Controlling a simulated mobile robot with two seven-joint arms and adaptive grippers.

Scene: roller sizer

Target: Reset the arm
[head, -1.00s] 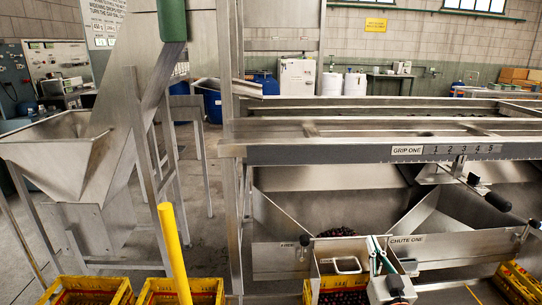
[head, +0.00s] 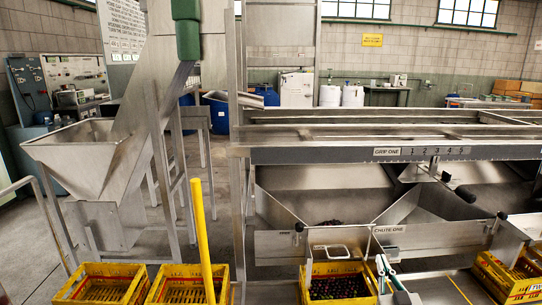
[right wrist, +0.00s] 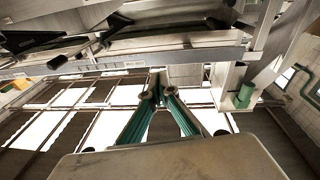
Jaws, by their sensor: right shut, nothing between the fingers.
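My right gripper (head: 382,266) shows at the bottom of the head view, in front of the steel chute marked CHUTE ONE (head: 420,241) and just right of a yellow crate of dark fruit (head: 341,268). Its green-sided fingers are together and hold nothing. In the right wrist view the two fingers (right wrist: 158,84) converge at their tips below a steel structure, with no object between them. My left arm and gripper are not in view.
The sizer's steel rail marked GRIP ONE (head: 340,154) spans the right half. A hopper (head: 75,155) stands at left. Empty-looking yellow crates (head: 100,283) and a yellow post (head: 203,240) stand at front left. Another crate (head: 515,283) is at far right.

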